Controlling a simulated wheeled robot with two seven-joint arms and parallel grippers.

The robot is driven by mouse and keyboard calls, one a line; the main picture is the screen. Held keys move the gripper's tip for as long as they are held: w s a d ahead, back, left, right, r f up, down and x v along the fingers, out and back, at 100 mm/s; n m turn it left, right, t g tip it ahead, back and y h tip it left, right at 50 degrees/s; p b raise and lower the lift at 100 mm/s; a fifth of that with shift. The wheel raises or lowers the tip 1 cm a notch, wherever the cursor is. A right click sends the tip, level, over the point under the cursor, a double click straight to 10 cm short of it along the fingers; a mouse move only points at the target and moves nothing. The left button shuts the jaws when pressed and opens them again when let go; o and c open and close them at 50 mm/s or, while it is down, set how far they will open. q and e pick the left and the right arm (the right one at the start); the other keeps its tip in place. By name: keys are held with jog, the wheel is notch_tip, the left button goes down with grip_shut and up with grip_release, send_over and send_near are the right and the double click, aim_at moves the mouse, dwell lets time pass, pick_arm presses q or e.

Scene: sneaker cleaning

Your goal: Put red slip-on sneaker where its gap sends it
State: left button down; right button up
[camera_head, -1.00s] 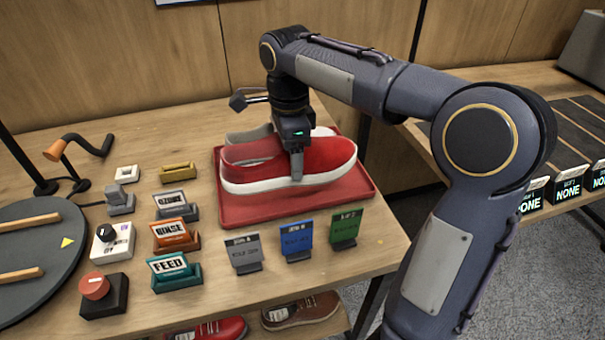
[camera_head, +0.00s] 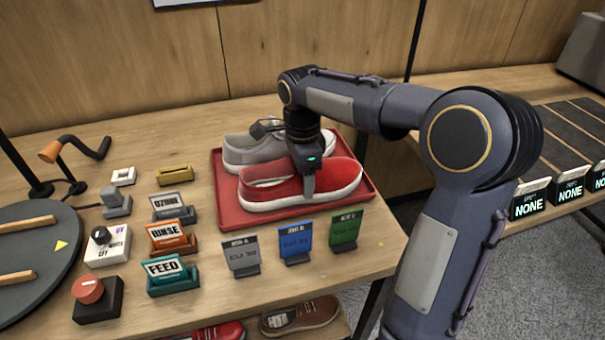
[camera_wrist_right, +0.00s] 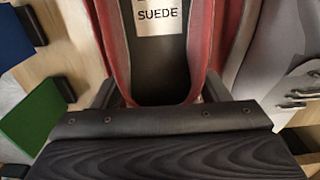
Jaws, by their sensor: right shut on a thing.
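The red slip-on sneaker (camera_head: 335,179) has a white sole, toe to the right, at the front of the red tray (camera_head: 228,215). It looks to rest on or just above the tray; I cannot tell which. My right gripper (camera_head: 309,184) is shut on its side from above. In the right wrist view the red sneaker (camera_wrist_right: 228,40) shows an insole label (camera_wrist_right: 158,17) reading SUEDE. A grey sneaker (camera_head: 240,150) sits behind it on the tray, partly covered; it also shows in the wrist view (camera_wrist_right: 280,50). My left gripper is out of view.
Grey (camera_head: 240,256), blue (camera_head: 295,240) and green (camera_head: 345,230) cards stand before the tray. FEED (camera_head: 172,272), RINSE (camera_head: 170,237) and another holder stand left, near a dark round turntable (camera_head: 40,250). Boxes marked NONE (camera_head: 529,202) end dark lanes at right.

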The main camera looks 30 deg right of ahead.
jog(key=o, duration=1.2)
notch_tip(320, 180, up, 12)
jog(key=p, duration=0.2)
jog(key=shift+r+p, duration=0.1)
jog(key=shift+p, duration=0.3)
